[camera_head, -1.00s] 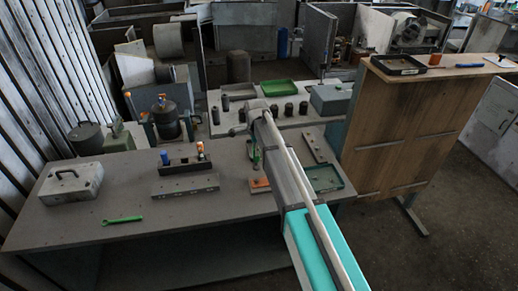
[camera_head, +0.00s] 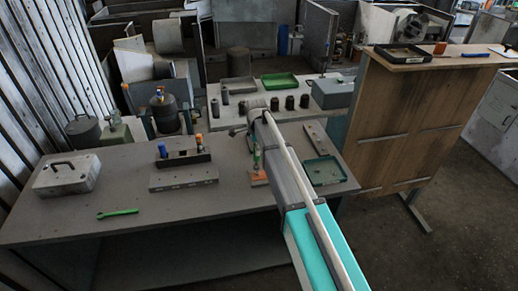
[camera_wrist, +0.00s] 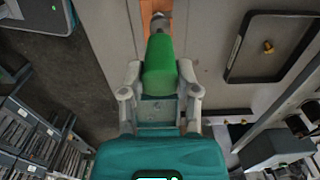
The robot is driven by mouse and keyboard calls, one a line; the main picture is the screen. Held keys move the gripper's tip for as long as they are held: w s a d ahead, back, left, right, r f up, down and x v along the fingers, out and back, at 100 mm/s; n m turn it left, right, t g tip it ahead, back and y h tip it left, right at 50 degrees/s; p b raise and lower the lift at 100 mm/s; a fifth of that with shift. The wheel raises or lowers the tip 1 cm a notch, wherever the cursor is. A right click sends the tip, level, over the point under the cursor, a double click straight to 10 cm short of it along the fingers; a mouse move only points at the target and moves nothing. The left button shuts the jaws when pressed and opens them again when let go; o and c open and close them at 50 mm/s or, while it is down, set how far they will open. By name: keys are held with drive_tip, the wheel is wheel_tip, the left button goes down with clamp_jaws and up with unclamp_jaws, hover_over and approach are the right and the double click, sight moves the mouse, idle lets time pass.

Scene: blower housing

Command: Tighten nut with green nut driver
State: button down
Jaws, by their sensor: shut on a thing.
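My gripper (camera_wrist: 160,78) is shut on the green handle of the nut driver (camera_wrist: 159,62) in the wrist view. The driver's grey metal shaft end (camera_wrist: 160,21) points away from the gripper, over an orange-brown strip (camera_wrist: 148,8). In the head view the green driver (camera_head: 256,156) stands roughly upright above the orange piece (camera_head: 259,179) on the bench. Whether its tip touches anything there is too small to tell. No nut under the tip can be made out.
A green tray (camera_head: 323,171) lies right of my arm; in the wrist view it holds a small brass part (camera_wrist: 268,46). A tool rack (camera_head: 184,159), a grey block (camera_head: 183,178), a green wrench (camera_head: 117,213) and a grey case (camera_head: 66,176) are to the left.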

drive_tip(key=shift+f+b, duration=0.3)
drive_tip(key=shift+f, duration=0.2)
drive_tip(key=shift+f+b, duration=0.35)
idle(0.7)
drive_tip(key=n, duration=0.3)
drive_tip(key=shift+n, duration=0.3)
drive_tip(key=n, duration=1.4)
drive_tip(key=shift+d+n, duration=0.1)
drive_tip(key=shift+n, duration=0.3)
drive_tip(key=shift+f+b, duration=0.35)
drive_tip(key=shift+b, duration=0.05)
drive_tip(key=shift+r, duration=0.2)
